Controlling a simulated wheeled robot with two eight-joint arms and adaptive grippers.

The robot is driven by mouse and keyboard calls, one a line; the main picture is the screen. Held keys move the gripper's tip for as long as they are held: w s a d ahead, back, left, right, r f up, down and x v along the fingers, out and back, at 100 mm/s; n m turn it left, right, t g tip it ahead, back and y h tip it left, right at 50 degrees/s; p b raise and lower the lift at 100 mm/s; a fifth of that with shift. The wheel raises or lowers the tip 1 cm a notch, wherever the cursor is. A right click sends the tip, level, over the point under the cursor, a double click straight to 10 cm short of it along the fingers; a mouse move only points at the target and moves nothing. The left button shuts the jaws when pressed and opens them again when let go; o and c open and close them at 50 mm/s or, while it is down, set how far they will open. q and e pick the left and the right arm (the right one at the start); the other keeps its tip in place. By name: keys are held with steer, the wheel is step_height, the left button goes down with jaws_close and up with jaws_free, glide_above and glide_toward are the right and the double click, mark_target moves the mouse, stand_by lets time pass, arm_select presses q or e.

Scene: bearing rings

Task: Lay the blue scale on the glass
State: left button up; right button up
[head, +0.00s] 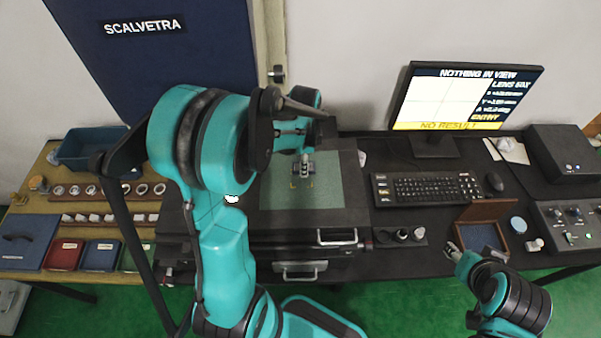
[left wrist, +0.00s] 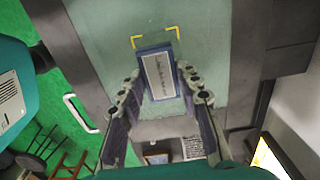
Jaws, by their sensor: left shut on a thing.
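The blue scale (left wrist: 158,76) is a small blue block with a pale, marked face. In the left wrist view it sits between the fingers of my left gripper (left wrist: 157,100), which is shut on it. Beyond and beneath it is the greenish glass (left wrist: 105,40), with yellow corner marks (left wrist: 176,33) just past its far end. In the head view my left gripper (head: 304,172) is above the glass (head: 335,194), by the yellow marks. Whether the scale touches the glass I cannot tell. My right gripper (head: 454,251) is at the lower right, away from the glass; its jaws are too small to judge.
A monitor (head: 455,95) reads "NOTHING IN VIEW" and "NO RESULT". A keyboard (head: 427,188) and an open wooden box (head: 482,236) lie right of the glass. Rings and a blue bin (head: 88,150) are on the left table. My left arm hides part of the bench.

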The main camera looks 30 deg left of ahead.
arm_select(q)
steer(key=shift+s+a+f, duration=0.2)
steer(key=shift+a+f, duration=0.15)
steer(key=shift+f, duration=0.05)
steer(key=shift+f+b, duration=0.5)
steer(key=shift+f, duration=1.35)
steer(key=shift+f, duration=0.2)
steer(key=o, duration=1.2)
steer(key=shift+r, duration=0.2)
